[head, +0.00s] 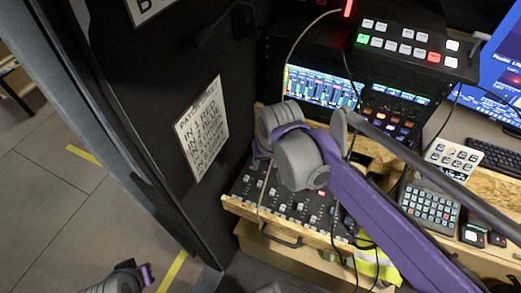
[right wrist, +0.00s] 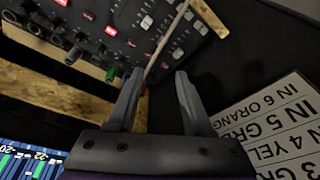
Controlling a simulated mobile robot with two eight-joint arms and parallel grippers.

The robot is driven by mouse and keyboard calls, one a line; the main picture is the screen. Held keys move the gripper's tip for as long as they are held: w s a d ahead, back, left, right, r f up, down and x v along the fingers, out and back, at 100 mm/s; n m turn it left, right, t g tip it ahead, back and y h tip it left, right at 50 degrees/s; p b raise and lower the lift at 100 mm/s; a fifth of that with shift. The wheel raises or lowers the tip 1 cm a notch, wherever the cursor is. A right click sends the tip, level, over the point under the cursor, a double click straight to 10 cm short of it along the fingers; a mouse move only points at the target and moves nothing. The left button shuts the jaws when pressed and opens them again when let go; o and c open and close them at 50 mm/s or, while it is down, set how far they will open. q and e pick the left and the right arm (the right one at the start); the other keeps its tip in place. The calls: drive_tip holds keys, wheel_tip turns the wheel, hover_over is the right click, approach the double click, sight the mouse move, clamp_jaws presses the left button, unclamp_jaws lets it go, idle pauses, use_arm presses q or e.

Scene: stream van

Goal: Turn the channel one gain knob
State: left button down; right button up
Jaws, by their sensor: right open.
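The audio mixer (head: 289,201), a dark panel with knobs and lit buttons, lies in a wooden drawer tray below the rack. In the right wrist view a row of dark knobs (right wrist: 54,39) runs along its edge, ending near a green cap (right wrist: 110,73). I cannot read which knob is channel one gain. My right gripper (right wrist: 160,75) is open and empty above the mixer's corner, the green cap just outside one finger. A pale cable and a small red piece show between the fingers. In the head view my right wrist hides the mixer's back edge and my fingertips.
A pale cable (head: 293,50) hangs over the mixer from the rack (head: 330,87). A black wall panel with a white sign (head: 202,128) stands close on the left. A switcher (head: 408,43), keypad (head: 430,208) and keyboard (head: 492,157) are at right. Open floor lies at left.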

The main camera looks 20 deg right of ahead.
drive_tip(key=w+d+f+m+g+b, duration=0.1)
drive_tip(key=w+d+m+g, duration=0.1)
drive_tip(key=w, duration=0.4)
drive_tip(key=w+d+f+m+g+b, duration=0.1)
drive_tip(key=w+f+b, duration=0.1)
drive_tip(key=w, duration=0.5)
drive_tip(key=shift+m, duration=0.3)
wheel_tip(320, 180, down, 10)
drive_tip(key=shift+s+d+f+b, duration=0.15)
drive_tip(key=shift+f+b, duration=0.1)
drive_tip(key=shift+b, duration=0.2)
clamp_jaws()
